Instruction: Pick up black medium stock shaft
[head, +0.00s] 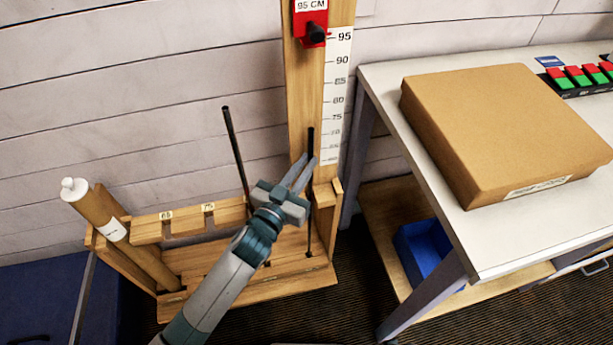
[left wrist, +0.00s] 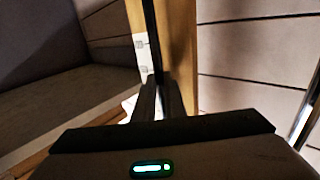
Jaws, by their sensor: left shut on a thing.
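A black shaft (head: 311,142) stands upright in the wooden rack, close to the measuring post. My left gripper (head: 304,168) is shut on this shaft; its lower part runs down to the rack base. In the left wrist view the shaft (left wrist: 149,30) rises from between my gripper's fingers (left wrist: 160,98). A second, taller black shaft (head: 235,148) leans slightly in the rack to the left, apart from the gripper; my arm hides part of the rack near it. I cannot read a size name on either shaft. My right gripper does not show.
The wooden rack (head: 188,222) has slots labelled 65 and 75. The measuring post (head: 303,80) carries a red stop (head: 309,22). A table (head: 470,235) with a cardboard box (head: 505,125) stands right.

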